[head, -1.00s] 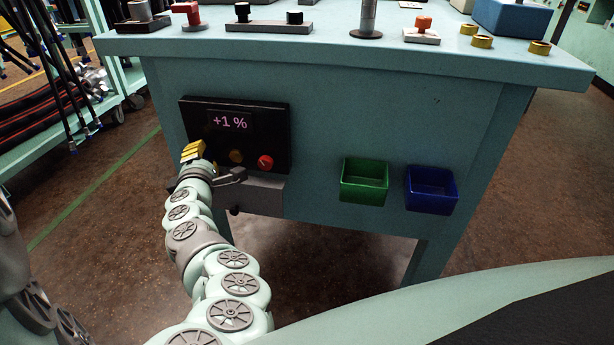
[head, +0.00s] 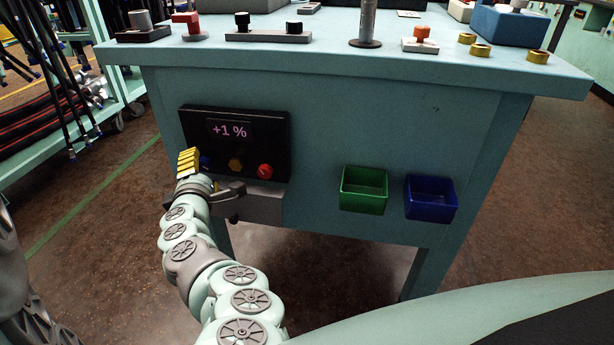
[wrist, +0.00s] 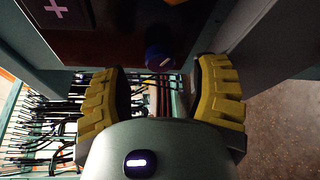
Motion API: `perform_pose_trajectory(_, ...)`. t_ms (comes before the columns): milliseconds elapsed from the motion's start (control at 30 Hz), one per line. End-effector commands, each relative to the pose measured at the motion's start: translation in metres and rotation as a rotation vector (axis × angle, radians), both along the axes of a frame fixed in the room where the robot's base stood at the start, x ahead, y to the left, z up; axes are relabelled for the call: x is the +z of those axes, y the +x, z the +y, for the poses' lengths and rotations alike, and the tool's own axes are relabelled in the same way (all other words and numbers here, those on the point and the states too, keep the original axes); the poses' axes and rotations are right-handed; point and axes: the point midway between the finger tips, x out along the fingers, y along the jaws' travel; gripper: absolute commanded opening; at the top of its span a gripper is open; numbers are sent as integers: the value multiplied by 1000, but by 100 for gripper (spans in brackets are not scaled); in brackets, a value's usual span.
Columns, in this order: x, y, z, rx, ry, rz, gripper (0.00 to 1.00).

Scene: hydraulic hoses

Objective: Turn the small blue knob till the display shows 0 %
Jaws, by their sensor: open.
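The black control panel (head: 262,127) is on the front of the green bench. Its display (head: 229,131) reads +1 %. The small blue knob (head: 205,162) is at the panel's lower left, partly behind my gripper. In the wrist view the blue knob (wrist: 160,57) shows just beyond and between my fingertips. My gripper (wrist: 162,78) is open, with its yellow ribbed fingers apart and nothing between them. In the head view my gripper (head: 189,162) is at the panel's left edge. I cannot tell if a finger touches the knob.
A grey box (head: 262,204) is below the panel. Green (head: 364,190) and blue bins (head: 431,197) hang to the right. A hose rack stands at the left.

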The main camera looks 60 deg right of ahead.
Motion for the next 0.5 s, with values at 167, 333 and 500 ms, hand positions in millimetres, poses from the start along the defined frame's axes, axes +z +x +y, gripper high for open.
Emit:
perform_pose_trajectory(167, 4, -13, 11, -2, -3, -1, 63)
perform_pose_trajectory(333, 5, -25, 22, -5, -2, -1, 63)
perform_pose_trajectory(500, 9, -32, 31, -4, -6, -3, 63)
